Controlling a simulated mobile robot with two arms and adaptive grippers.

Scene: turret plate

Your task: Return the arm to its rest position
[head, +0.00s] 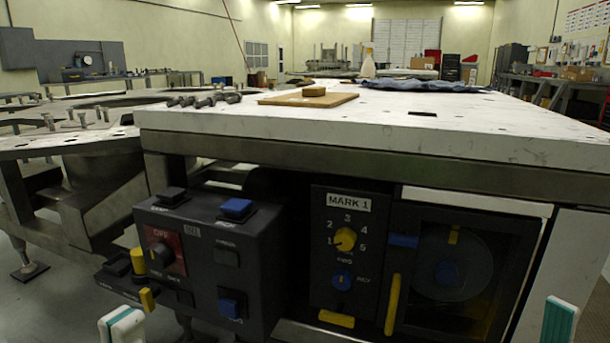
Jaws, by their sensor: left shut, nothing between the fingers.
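My left gripper (122,325) shows only in part at the bottom left of the head view, as a white and teal piece cut off by the picture's lower edge. It is shut and empty, below the dark control box (205,245) and apart from the table top.
A white-topped table (400,125) fills the middle, with several dark bolts (205,100), a brown board (308,99) and a blue cloth (420,86). A MARK 1 panel (345,215) is under its front edge. A round turret frame (60,140) stands left. Floor shows at lower left.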

